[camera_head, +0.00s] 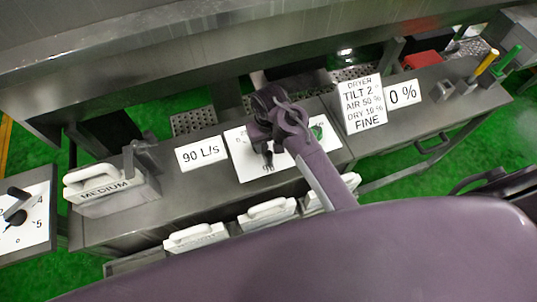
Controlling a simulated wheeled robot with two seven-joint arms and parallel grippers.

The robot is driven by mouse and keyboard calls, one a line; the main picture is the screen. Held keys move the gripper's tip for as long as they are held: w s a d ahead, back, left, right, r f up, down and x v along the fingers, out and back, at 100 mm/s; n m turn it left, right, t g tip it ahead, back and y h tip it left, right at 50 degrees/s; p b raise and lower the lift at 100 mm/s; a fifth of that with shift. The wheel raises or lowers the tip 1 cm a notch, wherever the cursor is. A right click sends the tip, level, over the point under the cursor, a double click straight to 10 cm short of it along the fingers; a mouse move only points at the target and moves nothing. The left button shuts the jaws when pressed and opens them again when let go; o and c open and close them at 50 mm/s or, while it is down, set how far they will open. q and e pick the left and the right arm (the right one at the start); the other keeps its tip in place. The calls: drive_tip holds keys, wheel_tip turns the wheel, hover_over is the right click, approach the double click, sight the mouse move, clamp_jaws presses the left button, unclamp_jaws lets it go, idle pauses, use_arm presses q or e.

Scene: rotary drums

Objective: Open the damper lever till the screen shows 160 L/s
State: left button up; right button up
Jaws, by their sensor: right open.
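The screen (202,153) is a white panel on the grey bench and reads 90 L/s. Right of it lies a white dial plate (243,165) with a number that looks like 90 at its lower edge. My right gripper (267,154) is over this plate, its arm coming in from the lower right, and its jaws are open. The gripper and wrist cover the middle of the plate, so the damper lever cannot be made out clearly, nor whether the jaws touch it. My left gripper is not in view.
A block marked MEDIUM (108,193) stands at the bench's left end, with another dial (22,222) beyond. White-handled blocks (268,212) line the front edge. Right are a sign (362,104) reading DRYER and a 0 % panel (403,95). Yellow (487,62) and green (508,58) handles stand far right.

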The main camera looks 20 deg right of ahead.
sight(269, 153)
wheel_tip(269, 153, down, 8)
drive_tip(key=shift+r, duration=0.1)
idle(0.4)
clamp_jaws()
